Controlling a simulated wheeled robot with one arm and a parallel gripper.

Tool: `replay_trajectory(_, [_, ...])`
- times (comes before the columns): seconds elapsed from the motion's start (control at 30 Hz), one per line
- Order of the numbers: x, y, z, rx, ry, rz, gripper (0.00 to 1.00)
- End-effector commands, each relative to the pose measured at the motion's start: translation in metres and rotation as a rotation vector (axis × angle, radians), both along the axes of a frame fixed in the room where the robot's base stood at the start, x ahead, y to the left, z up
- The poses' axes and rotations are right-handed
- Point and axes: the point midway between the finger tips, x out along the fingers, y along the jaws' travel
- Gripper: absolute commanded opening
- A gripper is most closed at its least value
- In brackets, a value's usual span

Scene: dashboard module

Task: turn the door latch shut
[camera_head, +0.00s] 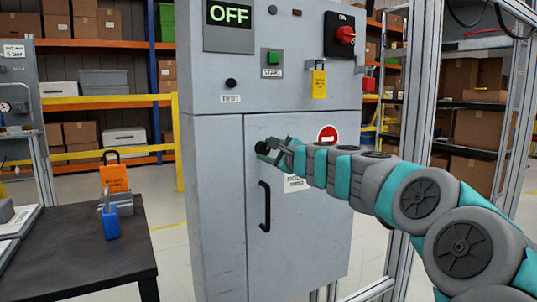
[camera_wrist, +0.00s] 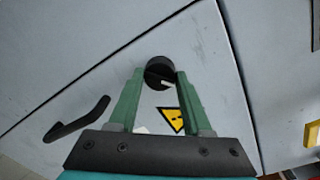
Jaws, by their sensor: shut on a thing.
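The door latch (camera_wrist: 160,70) is a round black knob with a pale mark, set on the grey cabinet door (camera_head: 290,230). In the wrist view the two green fingers of my gripper (camera_wrist: 160,85) sit on either side of the knob, shut on it. In the head view my gripper (camera_head: 270,150) is at the upper left of the door and hides most of the latch (camera_head: 262,147). The black door handle (camera_head: 265,205) is below it and also shows at the left in the wrist view (camera_wrist: 77,120). The door lies flush with the cabinet front.
Above the door are an OFF display (camera_head: 229,14), a green button (camera_head: 273,57), a red rotary switch (camera_head: 345,35) and a hanging yellow tag (camera_head: 319,82). A dark table (camera_head: 95,250) with orange and blue padlocks (camera_head: 110,222) stands at left. A metal frame post (camera_head: 418,100) stands at right.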

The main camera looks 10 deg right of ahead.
Motion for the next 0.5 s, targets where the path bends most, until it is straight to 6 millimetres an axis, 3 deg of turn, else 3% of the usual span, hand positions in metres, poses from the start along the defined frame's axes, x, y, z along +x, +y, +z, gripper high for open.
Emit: replay_trajectory(0.5, [-0.0003,0.0019,-0.0029,-0.464,-0.151,0.0,0.0])
